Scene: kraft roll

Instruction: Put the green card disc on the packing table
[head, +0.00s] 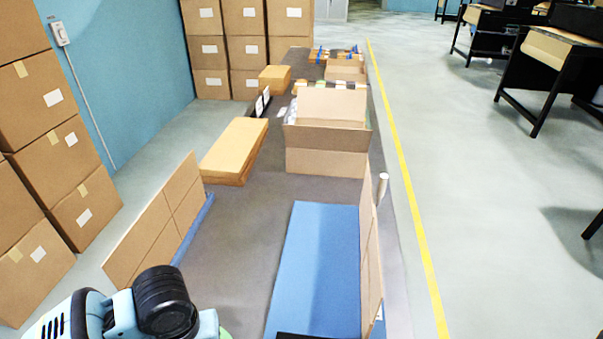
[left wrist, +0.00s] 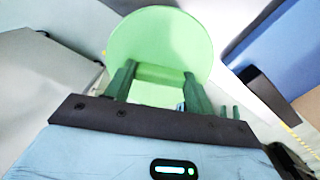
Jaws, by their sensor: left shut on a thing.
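The green card disc (left wrist: 160,42) fills the top middle of the left wrist view, its flat face towards the camera. My left gripper (left wrist: 158,78) is shut on the disc near its lower edge, with a dark green finger on each side. In the head view my left arm is at the bottom left, and only a sliver of the disc (head: 225,334) shows beside it. The fingers are hidden there. The packing table (head: 232,235) is the long grey top running away from me. My right gripper is not in view.
A blue mat (head: 312,260) lies bare on the near table, with an upright cardboard panel (head: 370,255) along its right. Another panel (head: 155,220) stands at the left. An open carton (head: 325,160) and a flat brown box (head: 233,148) are farther back.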

